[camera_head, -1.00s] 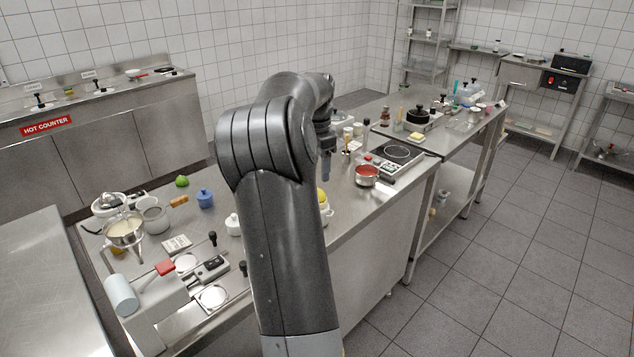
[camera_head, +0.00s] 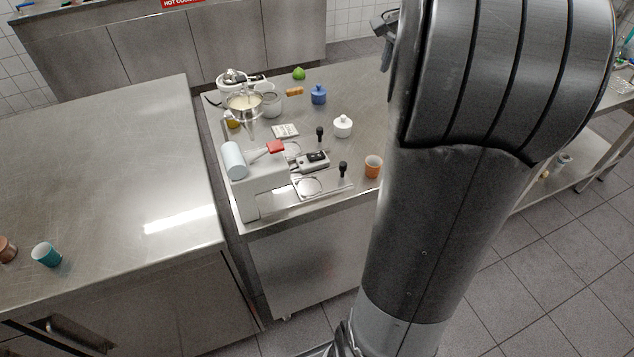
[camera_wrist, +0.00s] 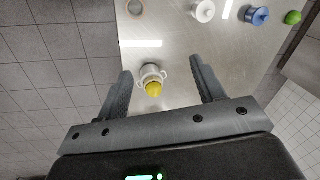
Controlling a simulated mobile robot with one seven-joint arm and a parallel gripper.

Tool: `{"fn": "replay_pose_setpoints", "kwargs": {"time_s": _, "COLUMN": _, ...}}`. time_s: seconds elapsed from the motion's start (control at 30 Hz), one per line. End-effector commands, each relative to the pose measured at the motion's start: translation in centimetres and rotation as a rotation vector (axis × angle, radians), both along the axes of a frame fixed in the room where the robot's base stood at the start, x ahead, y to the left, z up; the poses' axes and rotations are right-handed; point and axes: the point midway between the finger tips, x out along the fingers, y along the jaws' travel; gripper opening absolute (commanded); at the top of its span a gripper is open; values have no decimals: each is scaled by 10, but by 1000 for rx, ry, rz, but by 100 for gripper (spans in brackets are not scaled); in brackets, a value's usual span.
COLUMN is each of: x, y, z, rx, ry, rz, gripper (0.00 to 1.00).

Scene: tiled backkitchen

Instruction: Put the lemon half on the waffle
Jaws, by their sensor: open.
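In the wrist view a yellow rounded thing (camera_wrist: 154,88), apparently the lemon half, is at a white two-handled pot (camera_wrist: 151,72) on the steel counter. I cannot tell whether it sits in the pot or against it. My gripper (camera_wrist: 161,70) is open and empty, its fingers apart on either side of the pot in the picture, with no contact visible. In the head view my arm hides the lemon half and the pot. I cannot make out a waffle for sure in either view.
An orange cup (camera_head: 373,166), a white lidded pot (camera_head: 343,126), a blue pot (camera_head: 319,94) and a green lime (camera_head: 299,73) stand on the counter. A separate steel table (camera_head: 120,150) is mostly bare.

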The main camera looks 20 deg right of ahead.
Motion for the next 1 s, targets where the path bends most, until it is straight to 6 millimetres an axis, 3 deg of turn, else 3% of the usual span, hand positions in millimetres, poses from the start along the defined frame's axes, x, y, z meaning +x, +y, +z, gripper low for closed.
{"fn": "replay_pose_setpoints", "kwargs": {"time_s": 0.03, "x": -8, "y": 23, "z": 4, "rx": -10, "ry": -26, "rz": 72, "gripper": 63}}
{"fn": "replay_pose_setpoints", "kwargs": {"time_s": 0.3, "x": -55, "y": 129, "z": 4, "rx": -106, "ry": -136, "rz": 469, "gripper": 63}}
{"fn": "replay_pose_setpoints", "kwargs": {"time_s": 0.6, "x": -127, "y": 223, "z": -24, "rx": -284, "ry": -241, "rz": 906, "gripper": 63}}
{"fn": "replay_pose_setpoints", "kwargs": {"time_s": 0.8, "x": -164, "y": 255, "z": -49, "rx": -399, "ry": -280, "rz": 1109, "gripper": 63}}
{"fn": "replay_pose_setpoints", "kwargs": {"time_s": 1.0, "x": -177, "y": 264, "z": -59, "rx": -446, "ry": -291, "rz": 1182, "gripper": 63}}
